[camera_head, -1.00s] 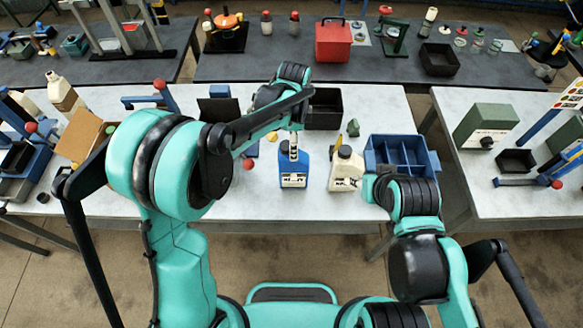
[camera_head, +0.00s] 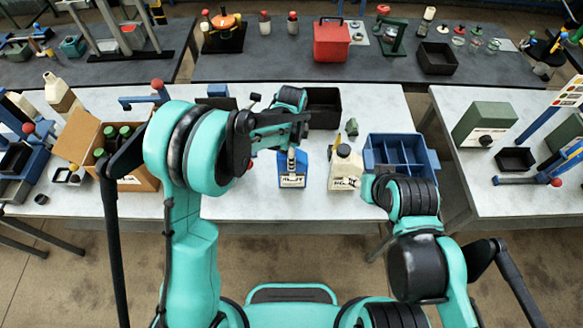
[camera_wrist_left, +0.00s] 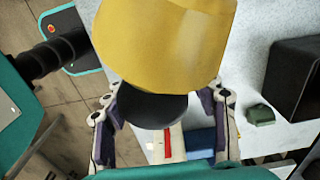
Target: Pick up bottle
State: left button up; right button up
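In the head view my left forearm hides the fingertips, above and left of the blue bottle.
A blue divided tray (camera_head: 432,160) stands right of the bottles and a black bin (camera_head: 324,108) behind them. A cardboard box (camera_head: 80,137) with dark green-capped bottles stands at left. A small green object (camera_wrist_left: 261,114) lies near the bin. The table front is clear.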

pick_arm(q)
grip_shut()
jog(key=shift+r, duration=0.2)
jog(key=shift+r, duration=1.7)
jog(key=s, duration=1.8)
jog(key=shift+w+f, duration=0.15)
jog(key=shift+w, duration=0.05)
jog(key=shift+w+b, duration=1.15)
jog(key=shift+w, duration=7.7)
jog(key=shift+f, duration=0.1)
